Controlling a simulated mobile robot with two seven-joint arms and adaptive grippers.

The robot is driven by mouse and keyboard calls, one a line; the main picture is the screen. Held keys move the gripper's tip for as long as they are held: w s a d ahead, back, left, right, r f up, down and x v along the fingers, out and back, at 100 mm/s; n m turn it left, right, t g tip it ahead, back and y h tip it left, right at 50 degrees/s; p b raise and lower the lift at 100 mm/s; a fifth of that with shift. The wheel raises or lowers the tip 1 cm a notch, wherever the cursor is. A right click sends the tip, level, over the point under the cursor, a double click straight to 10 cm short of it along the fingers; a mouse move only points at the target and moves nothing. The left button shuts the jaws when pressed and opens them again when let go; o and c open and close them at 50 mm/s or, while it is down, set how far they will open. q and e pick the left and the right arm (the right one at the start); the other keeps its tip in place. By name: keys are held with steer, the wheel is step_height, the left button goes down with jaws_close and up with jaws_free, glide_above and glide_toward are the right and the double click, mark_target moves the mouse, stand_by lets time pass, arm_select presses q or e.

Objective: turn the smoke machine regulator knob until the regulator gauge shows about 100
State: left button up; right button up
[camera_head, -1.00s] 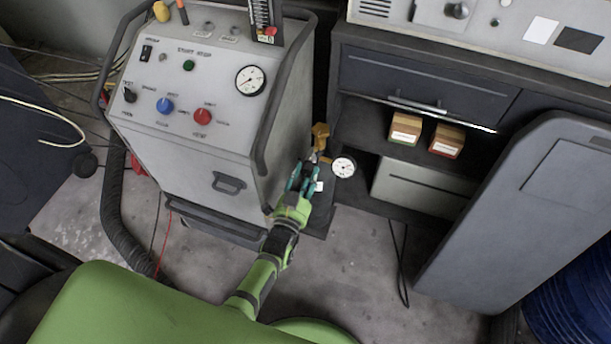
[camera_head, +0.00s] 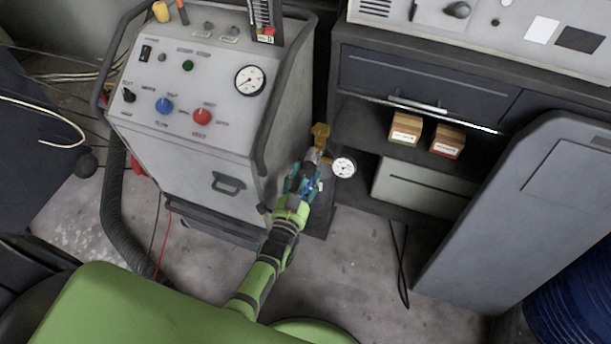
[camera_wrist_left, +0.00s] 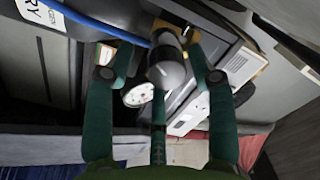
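The regulator's knob shows in the wrist view as a rounded grey end (camera_wrist_left: 166,70) in front of a brass body. In the head view the brass fitting (camera_head: 320,133) stands right of the grey machine (camera_head: 230,130), above my left gripper (camera_head: 308,168). The regulator gauge (camera_head: 343,167) is a white dial right of the gripper; it also shows in the wrist view (camera_wrist_left: 138,95). Its needle is too small to read. My left gripper's teal fingers (camera_wrist_left: 160,62) stand open on either side of the knob, with gaps visible. My right gripper is out of view.
The machine's larger dial (camera_head: 250,80) and blue and red knobs are on its sloped panel. A dark cabinet (camera_head: 430,75) with two small boxes on its shelf stands right. A grey panel (camera_head: 520,210) leans at the right. A blue hose (camera_wrist_left: 95,22) crosses the wrist view.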

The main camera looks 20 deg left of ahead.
arm_select(q)
steer(key=shift+w+r, duration=0.15)
steer(key=s, duration=1.2)
